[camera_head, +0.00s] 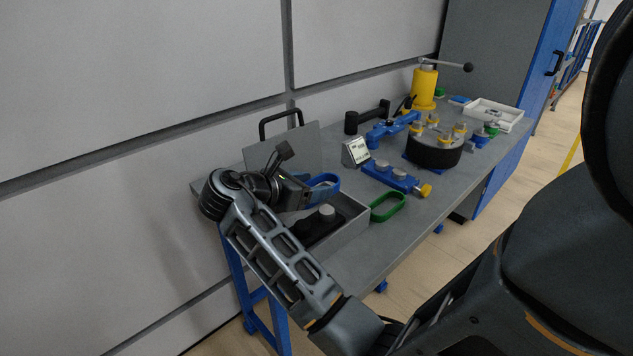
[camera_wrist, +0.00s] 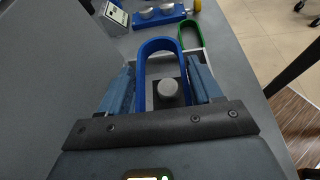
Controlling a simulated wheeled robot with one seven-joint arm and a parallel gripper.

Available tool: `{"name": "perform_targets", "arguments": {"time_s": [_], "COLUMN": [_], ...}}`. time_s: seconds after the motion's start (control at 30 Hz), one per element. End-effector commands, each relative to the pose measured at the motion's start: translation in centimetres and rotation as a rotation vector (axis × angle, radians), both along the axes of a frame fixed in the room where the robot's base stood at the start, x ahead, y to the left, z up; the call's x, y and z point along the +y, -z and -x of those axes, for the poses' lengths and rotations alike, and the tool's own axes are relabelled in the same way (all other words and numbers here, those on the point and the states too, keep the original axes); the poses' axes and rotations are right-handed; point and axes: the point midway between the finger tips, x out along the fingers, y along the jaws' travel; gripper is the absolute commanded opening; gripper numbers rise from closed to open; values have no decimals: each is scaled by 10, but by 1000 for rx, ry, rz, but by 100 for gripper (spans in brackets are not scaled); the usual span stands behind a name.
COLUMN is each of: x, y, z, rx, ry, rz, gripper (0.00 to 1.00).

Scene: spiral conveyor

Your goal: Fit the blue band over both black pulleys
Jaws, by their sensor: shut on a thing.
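My gripper (camera_head: 306,190) is shut on the blue band (camera_head: 326,176), an open elongated loop. In the wrist view, the band (camera_wrist: 160,43) lies between the two fingers of my gripper (camera_wrist: 161,75), its rounded far end reaching beyond them. The band is held above a grey open-topped box (camera_head: 346,231) at the near end of the bench. Dark parts that look like a black pulley (camera_head: 318,223) sit in the box, with a grey round knob (camera_head: 327,211) on top. In the wrist view, the knob (camera_wrist: 168,88) shows inside the loop's outline. A second pulley is not clearly visible; my arm hides part of the box.
A green band (camera_head: 389,217) lies beside the box. A blue block with grey knobs (camera_head: 390,176) and a small display (camera_head: 356,152) stand further along. A grey upright panel with a black handle (camera_head: 283,150) is behind my gripper. The bench's front edge is clear.

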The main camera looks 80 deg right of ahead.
Motion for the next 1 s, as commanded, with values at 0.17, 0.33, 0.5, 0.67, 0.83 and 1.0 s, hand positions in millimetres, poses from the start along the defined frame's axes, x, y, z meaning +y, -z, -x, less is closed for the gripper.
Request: {"name": "perform_targets", "arguments": {"time_s": [0.17,0.33,0.5,0.67,0.83,1.0], "x": [0,2,1,2,1,1], "y": [0,4,18,32,46,54], "z": [0,-1,-1,0,-1,-1], "rx": [1,6,7,6,5,4], "ry": [0,2,2,4,3,2], "rz": [0,2,2,1,3,3], "gripper": [42,42,42,42,42,42]}}
